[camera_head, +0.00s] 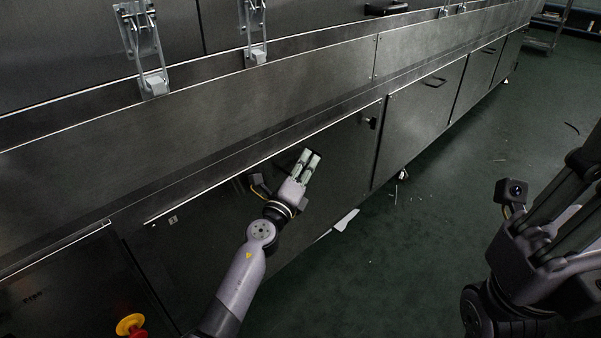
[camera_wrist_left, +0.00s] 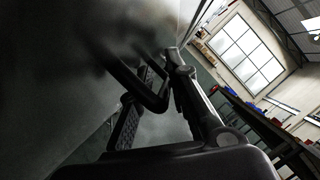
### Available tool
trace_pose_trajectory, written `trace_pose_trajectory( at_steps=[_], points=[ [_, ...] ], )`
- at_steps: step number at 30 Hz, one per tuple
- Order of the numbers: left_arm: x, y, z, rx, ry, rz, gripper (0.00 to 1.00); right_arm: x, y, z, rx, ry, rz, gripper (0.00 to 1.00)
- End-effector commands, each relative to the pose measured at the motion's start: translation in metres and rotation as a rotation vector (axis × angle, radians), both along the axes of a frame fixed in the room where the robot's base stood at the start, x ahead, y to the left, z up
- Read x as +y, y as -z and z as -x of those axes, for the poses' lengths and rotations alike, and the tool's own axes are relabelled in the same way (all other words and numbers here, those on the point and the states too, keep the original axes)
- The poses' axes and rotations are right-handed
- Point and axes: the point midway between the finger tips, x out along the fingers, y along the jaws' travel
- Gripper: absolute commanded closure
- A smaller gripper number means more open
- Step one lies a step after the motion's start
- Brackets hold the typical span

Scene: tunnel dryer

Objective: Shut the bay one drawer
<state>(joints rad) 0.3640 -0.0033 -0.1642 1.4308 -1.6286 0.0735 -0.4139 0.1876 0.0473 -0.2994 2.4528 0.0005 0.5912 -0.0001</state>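The drawer front that I take for bay one (camera_head: 215,225) is a wide dark metal panel low on the machine, with a bright top edge and a small pale label at its upper left. I cannot tell how far it stands out. My left gripper (camera_head: 306,165) is in front of this panel, its two pale fingertips pointing up and right with a narrow gap. In the left wrist view, a black bar-shaped handle (camera_wrist_left: 135,86) shows close to the fingers; contact is unclear. My right gripper (camera_head: 568,215) is at the right edge, away from the drawer, its tips partly cut off.
More dark panels with black handles (camera_head: 434,82) continue to the right. A latch knob (camera_head: 371,123) is near the panel's upper right corner. A red and yellow button (camera_head: 130,325) is at lower left.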

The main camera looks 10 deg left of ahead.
Motion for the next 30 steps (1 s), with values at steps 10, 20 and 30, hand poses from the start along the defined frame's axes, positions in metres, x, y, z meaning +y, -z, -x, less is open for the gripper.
trace_pose_trajectory(
  at_steps=[10, 20, 30],
  points=[
    [0.013, 0.014, 0.054, 0.005, -0.001, 0.002, 0.84, 0.0, -0.001, 0.0, -0.002, 0.0, 0.001, 1.0],
    [0.027, 0.024, 0.105, 0.002, 0.0, 0.0, 0.84, 0.0, -0.001, 0.0, -0.003, 0.0, 0.002, 1.0],
    [0.028, 0.025, 0.112, 0.002, -0.001, 0.0, 0.84, 0.001, -0.001, 0.0, -0.003, 0.0, 0.002, 1.0]
  ],
)
